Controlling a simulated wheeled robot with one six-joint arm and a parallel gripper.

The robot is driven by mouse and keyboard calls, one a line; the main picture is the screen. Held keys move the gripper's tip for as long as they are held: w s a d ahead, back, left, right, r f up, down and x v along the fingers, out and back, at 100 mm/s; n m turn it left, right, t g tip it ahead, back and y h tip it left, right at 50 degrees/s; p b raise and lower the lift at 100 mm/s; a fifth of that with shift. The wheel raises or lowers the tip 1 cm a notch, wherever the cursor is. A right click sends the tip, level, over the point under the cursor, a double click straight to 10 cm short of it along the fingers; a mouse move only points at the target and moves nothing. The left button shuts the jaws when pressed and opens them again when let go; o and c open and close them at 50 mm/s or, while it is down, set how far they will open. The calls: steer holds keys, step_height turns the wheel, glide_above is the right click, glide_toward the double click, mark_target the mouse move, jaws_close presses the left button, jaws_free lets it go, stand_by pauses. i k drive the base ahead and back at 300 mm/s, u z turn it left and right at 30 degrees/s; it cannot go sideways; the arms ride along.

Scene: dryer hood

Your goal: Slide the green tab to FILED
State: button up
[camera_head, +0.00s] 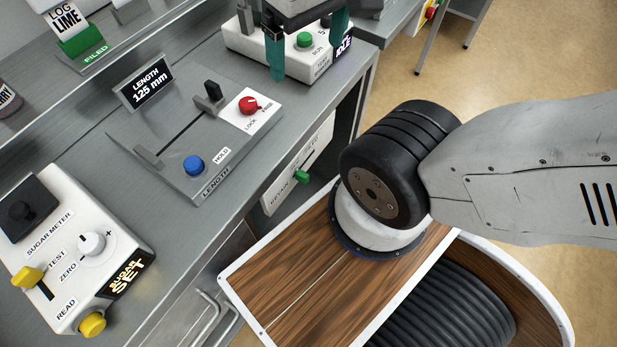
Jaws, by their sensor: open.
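At the upper left a green block (80,42) sits under a white sign reading LOG LIME (66,18). A green label reading FILED (95,55) lies just in front of it. I cannot tell whether this block is the tab or how it slides. My gripper (307,56) is at the top middle, with two teal fingers spread apart and nothing visible between them but the white box below. It is well to the right of the green block. The upper part of my gripper is cut off by the picture's edge.
The white box (243,45) has a green button. A LENGTH slider plate (190,140) with black, blue and red controls lies mid-bench. The SUGAR METER (60,235) stands lower left. A green knob (301,177) sticks out below the bench edge.

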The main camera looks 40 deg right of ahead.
mark_target(301, 176)
steer(key=k, duration=0.5)
steer(key=z, duration=1.45)
steer(key=k, duration=1.35)
steer(key=u, duration=1.75)
steer(key=i, duration=1)
